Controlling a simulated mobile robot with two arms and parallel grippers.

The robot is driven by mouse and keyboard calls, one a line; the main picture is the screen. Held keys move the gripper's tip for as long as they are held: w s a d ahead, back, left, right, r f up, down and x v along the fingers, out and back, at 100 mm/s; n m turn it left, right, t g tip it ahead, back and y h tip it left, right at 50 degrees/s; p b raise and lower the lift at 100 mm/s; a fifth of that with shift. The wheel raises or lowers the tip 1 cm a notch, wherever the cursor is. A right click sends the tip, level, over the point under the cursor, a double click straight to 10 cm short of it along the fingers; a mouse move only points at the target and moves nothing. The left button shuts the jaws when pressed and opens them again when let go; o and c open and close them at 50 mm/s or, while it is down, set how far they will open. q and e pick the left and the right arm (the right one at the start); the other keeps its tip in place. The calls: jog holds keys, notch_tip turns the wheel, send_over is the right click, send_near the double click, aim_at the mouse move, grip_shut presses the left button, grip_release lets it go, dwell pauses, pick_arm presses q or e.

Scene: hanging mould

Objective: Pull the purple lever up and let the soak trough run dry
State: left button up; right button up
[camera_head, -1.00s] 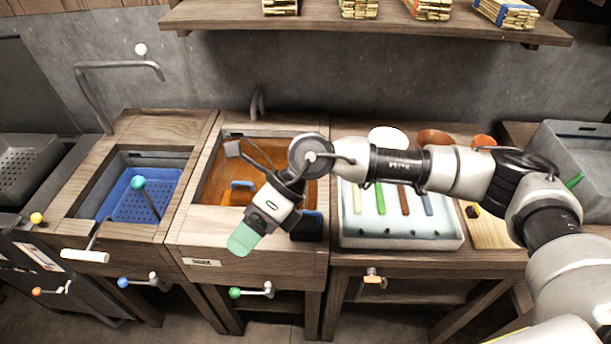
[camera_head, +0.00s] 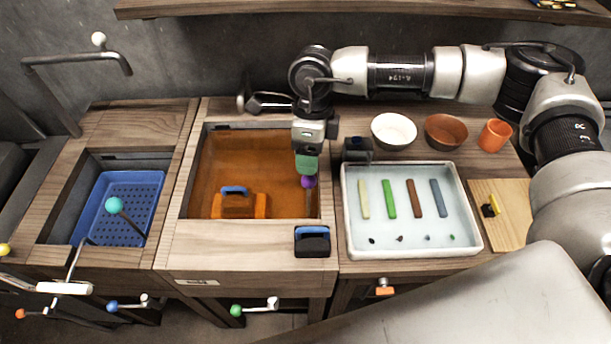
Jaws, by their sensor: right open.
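The soak trough (camera_head: 205,170) is a wooden-framed basin left of centre, filled with orange-brown liquid. The purple lever (camera_head: 308,182) has a round purple knob on a thin dark rod standing at the trough's right side. My right gripper (camera_head: 307,168) points down with green fingertips right at the knob. It is open, and the fingers partly cover the knob's top; I cannot tell whether the knob is between them. An orange block with a blue handle (camera_head: 235,190) sits in the trough. My left gripper is not in view.
Left is a sink with a blue perforated basket (camera_head: 148,185) and a teal-knobbed lever (camera_head: 114,205). A dark blue-topped block (camera_head: 312,242) sits on the trough's front right rim. Right are a white tray (camera_head: 412,250) of coloured sticks, bowls (camera_head: 394,130) and an orange cup (camera_head: 495,135).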

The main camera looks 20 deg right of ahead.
aim_at(308, 186)
jog(key=f, duration=0.1)
jog(key=s+f, duration=0.1)
jog(key=f, duration=0.1)
jog(key=f+p, duration=0.1)
jog(key=f, duration=0.1)
jog(key=shift+s+a, duration=0.2)
jog(key=shift+a, duration=0.1)
notch_tip(308, 186, down, 3)
jog(key=shift+s+a, duration=0.1)
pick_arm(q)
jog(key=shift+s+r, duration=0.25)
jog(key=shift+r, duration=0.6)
pick_arm(e)
jog(key=shift+f, duration=0.25)
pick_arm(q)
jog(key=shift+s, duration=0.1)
